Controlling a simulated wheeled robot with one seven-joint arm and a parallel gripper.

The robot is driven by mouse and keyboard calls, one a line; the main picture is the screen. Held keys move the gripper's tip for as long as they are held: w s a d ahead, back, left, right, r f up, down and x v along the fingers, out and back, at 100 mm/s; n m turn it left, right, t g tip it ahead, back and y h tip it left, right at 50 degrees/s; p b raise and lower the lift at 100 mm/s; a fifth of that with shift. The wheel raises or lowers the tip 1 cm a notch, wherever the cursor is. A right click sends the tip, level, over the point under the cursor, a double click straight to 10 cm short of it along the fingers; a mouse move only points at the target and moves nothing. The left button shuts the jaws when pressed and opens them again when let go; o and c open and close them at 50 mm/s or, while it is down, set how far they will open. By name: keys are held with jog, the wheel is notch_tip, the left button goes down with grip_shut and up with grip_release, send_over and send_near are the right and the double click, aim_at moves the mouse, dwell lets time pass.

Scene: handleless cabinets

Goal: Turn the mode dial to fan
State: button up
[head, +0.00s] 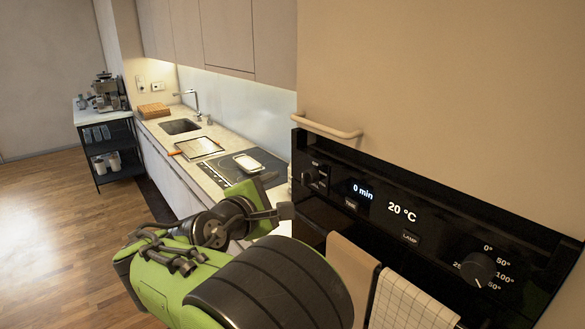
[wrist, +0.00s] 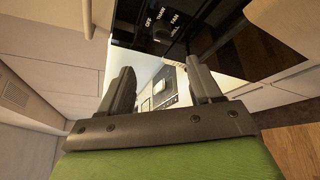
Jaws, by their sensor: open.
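The mode dial (head: 316,177) is a round black knob at the left end of the black oven panel (head: 375,215). It also shows at the top of the wrist view (wrist: 163,35), with labels around it including OFF, FAN and GRILL. I cannot tell which label it points to. My gripper (wrist: 158,75) is open and empty, its two dark fingers spread. The dial appears beyond the fingertips, apart from them. In the head view my gripper (head: 276,198) is left of the panel, a little lower than the dial.
A temperature dial (head: 478,268) sits at the panel's right, past a display reading 0 min and 20 °C. A bar handle (head: 327,129) juts out above the panel. Towels (head: 410,302) hang below it. A counter with a hob (head: 240,168) lies behind my arm.

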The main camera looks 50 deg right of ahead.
aim_at(309, 179)
jog(key=x, duration=0.6)
jog(key=p+x, duration=0.1)
jog(key=x, duration=0.6)
jog(key=shift+s+d+p, duration=0.15)
jog(key=shift+d+p, duration=0.15)
jog(key=shift+d+f, duration=0.3)
jog(key=shift+d, duration=0.3)
jog(key=shift+a, duration=0.15)
jog(key=c, duration=1)
jog(key=shift+f, duration=0.1)
jog(key=shift+f+b, duration=0.1)
jog(key=shift+b, duration=0.3)
